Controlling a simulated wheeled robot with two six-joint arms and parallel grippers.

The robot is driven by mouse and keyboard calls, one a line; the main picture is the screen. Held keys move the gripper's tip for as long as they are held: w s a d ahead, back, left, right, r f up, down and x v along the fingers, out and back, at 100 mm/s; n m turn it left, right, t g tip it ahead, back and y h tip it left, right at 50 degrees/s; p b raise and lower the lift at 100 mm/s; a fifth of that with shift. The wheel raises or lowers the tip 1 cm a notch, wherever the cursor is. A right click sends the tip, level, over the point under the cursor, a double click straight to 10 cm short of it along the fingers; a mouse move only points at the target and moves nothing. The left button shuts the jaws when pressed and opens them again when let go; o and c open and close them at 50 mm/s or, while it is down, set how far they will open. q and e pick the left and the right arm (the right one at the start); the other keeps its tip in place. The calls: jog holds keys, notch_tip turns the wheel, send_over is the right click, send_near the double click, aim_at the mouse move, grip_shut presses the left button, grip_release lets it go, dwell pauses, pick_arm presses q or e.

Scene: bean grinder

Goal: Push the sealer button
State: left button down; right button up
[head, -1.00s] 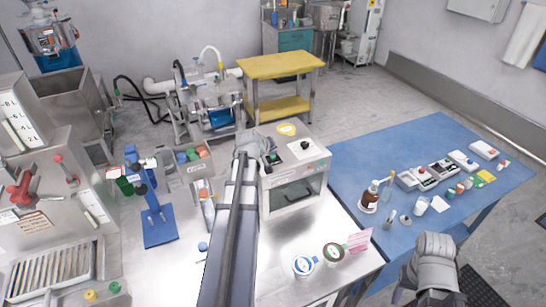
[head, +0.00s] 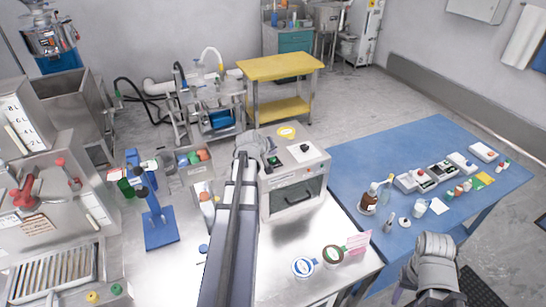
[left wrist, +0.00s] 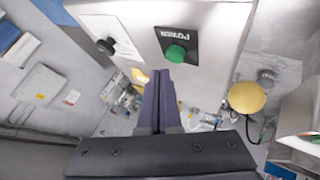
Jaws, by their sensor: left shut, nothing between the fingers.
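The sealer (head: 293,195) is a steel box with a front handle, standing on the steel table. In the left wrist view its panel carries a green button (left wrist: 176,54) beside the word POWER, and a black knob (left wrist: 105,46) on a white label. My left gripper (head: 255,146) is at the left of the sealer's top in the head view. In the left wrist view its fingers (left wrist: 160,77) are shut and empty, tips just beside and below the green button in the picture; contact cannot be told. My right gripper (head: 433,262) is by the blue table's near edge; its fingers are unclear.
The blue table (head: 465,150) at right holds bottles, small devices and cups. A blue stand (head: 160,230) and a tray of colored items (head: 192,160) are left of my left arm. A yellow cart (head: 282,65) stands behind.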

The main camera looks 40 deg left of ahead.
aim_at(272, 161)
pick_arm(q)
jog(key=shift+r, duration=0.1)
notch_tip(272, 161, up, 6)
jog(key=p, duration=0.6)
dwell(0.3)
